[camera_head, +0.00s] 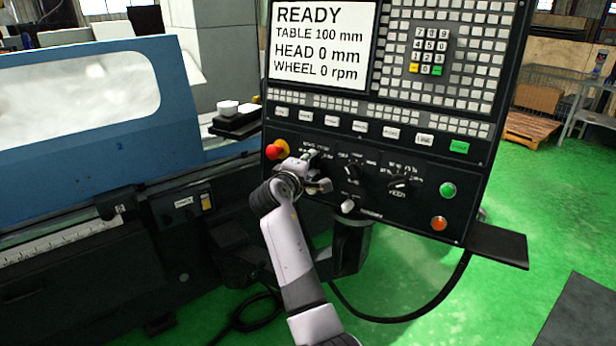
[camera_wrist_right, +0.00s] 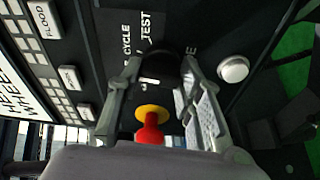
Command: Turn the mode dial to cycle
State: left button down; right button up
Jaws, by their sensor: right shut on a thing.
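The mode dial is a black knob with a white mark, seen in the right wrist view (camera_wrist_right: 165,68) between my fingers. The labels CYCLE and TEST show next to it there. My right gripper (camera_head: 316,172) is at the left part of the dark control panel's lower section in the head view and hides most of the dial. In the right wrist view my right gripper (camera_wrist_right: 162,72) has one finger on each side of the dial and is shut on it. Which label the mark points to I cannot tell. My left gripper is not in view.
A red stop button (camera_head: 274,151) on a yellow base is close left of my gripper. Two more black dials (camera_head: 353,171) (camera_head: 401,183), a small white knob (camera_head: 347,206), a green button (camera_head: 447,190) and an orange button (camera_head: 439,223) are to the right. A screen (camera_head: 322,43) reads READY.

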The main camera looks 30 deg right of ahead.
jog(key=shift+f+m+b, duration=0.1)
jog(key=shift+m+b, duration=1.1)
jog(key=shift+b, duration=0.1)
jog(key=o, duration=1.2)
jog(key=shift+d, duration=0.1)
jog(key=shift+c, duration=0.2)
jog(key=f+v, duration=0.1)
jog(key=v, duration=0.6)
jog(key=shift+s+a+r, duration=0.15)
jog(key=shift+a+r, duration=0.15)
jog(key=shift+r, duration=0.15)
